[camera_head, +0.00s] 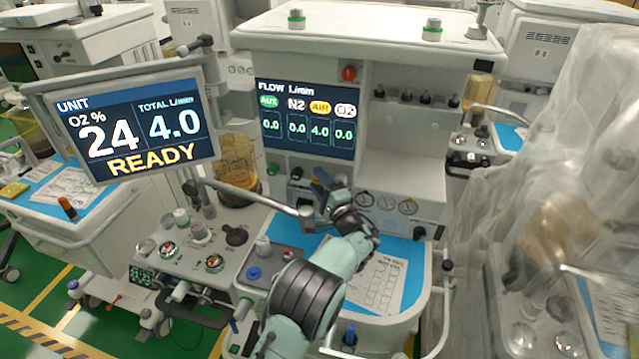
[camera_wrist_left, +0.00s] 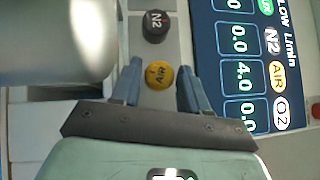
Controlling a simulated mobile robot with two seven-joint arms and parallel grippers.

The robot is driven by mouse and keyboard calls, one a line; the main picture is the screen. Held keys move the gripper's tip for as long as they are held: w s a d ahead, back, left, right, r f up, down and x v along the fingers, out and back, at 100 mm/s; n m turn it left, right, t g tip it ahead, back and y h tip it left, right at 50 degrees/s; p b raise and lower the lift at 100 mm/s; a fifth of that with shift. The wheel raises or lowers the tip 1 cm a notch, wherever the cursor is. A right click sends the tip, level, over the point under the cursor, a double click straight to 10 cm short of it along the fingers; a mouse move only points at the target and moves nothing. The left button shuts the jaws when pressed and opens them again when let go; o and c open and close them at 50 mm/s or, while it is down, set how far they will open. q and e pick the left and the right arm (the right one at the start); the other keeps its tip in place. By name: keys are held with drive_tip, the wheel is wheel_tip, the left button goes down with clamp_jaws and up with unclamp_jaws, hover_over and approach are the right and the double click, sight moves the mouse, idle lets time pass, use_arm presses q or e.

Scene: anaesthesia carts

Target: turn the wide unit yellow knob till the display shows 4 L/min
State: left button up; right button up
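The wide unit (camera_head: 385,38) stands in the middle of the head view. Its flow display (camera_head: 308,118) reads 4.0 under the yellow AIR label and 0.0 in the other columns; the wrist view also shows this display (camera_wrist_left: 243,70) with 4.0. The yellow AIR knob (camera_wrist_left: 159,78) is on the panel in the left wrist view. My left gripper (camera_wrist_left: 159,67) is open, with a blue-grey finger on either side of the knob and visible gaps to it. In the head view my left gripper (camera_head: 323,186) is below the display and hides the yellow knob. My right gripper is not in view.
A black N2 knob (camera_wrist_left: 155,26) sits beside the yellow one. A monitor (camera_head: 135,123) at left reads O2 24, total 4.0, READY. A metal bar (camera_head: 245,195) runs close to my gripper. A blue mat with paper (camera_head: 378,284) lies below my arm.

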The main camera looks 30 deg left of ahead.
use_arm(q)
drive_tip(key=b+v, duration=0.3)
drive_tip(key=v, duration=1)
drive_tip(key=shift+d, duration=0.2)
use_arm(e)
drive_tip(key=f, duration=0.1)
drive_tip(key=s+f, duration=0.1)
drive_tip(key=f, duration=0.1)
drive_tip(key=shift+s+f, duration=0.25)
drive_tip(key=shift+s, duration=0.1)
use_arm(q)
drive_tip(key=shift+s, duration=0.1)
